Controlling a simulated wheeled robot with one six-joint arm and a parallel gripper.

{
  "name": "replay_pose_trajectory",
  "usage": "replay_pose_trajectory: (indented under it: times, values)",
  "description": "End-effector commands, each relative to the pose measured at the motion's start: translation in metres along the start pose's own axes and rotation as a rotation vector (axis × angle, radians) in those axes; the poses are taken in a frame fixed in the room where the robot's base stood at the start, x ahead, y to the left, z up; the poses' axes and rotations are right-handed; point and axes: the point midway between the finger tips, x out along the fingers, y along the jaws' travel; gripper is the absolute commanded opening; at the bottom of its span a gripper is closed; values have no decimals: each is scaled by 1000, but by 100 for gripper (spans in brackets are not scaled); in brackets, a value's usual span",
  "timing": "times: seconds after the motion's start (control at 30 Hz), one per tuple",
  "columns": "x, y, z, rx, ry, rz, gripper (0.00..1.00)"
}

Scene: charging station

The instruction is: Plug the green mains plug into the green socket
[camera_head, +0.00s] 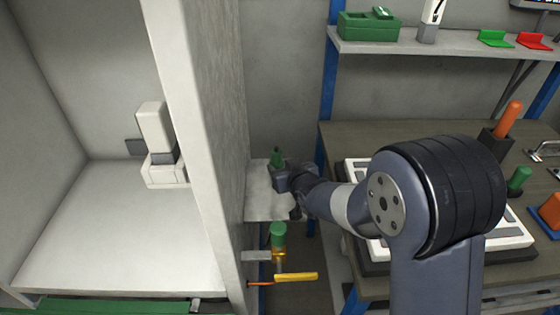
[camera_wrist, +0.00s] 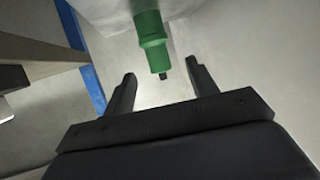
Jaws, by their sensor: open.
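A green stepped cylinder with a small dark tip, apparently the green mains plug (camera_wrist: 152,40), shows in the wrist view just beyond my fingertips, roughly between their lines. My gripper (camera_wrist: 161,72) is open, with nothing held between its fingers. In the head view my gripper (camera_head: 284,178) is beside a grey plate, and a small green piece, apparently the same plug (camera_head: 277,157), shows just behind it. Whether the fingers touch it I cannot tell. I cannot make out for certain which green part is the socket.
A green-topped fitting (camera_head: 278,235) and a yellow lever (camera_head: 296,277) sit below the plate. A tall pale panel (camera_head: 195,130) stands close left. At right, a workbench (camera_head: 350,135) carries a green cylinder (camera_head: 518,180) and an orange-handled tool (camera_head: 509,117); a shelf (camera_head: 440,47) is above.

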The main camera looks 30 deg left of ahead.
Motion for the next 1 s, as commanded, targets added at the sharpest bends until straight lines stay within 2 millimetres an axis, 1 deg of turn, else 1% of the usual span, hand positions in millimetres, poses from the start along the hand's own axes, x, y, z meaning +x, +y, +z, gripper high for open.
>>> replay_pose_trajectory:
  times: [0.03,0.13,0.43,0.73,0.83,1.0]
  values:
    - [8,0,0,0,-1,0,55]
    - [20,0,0,0,-1,0,55]
    - [39,2,0,1,-2,1,55]
    - [75,6,2,0,-2,2,55]
    - [81,5,1,0,-2,2,55]
    - [83,5,2,0,-2,2,55]
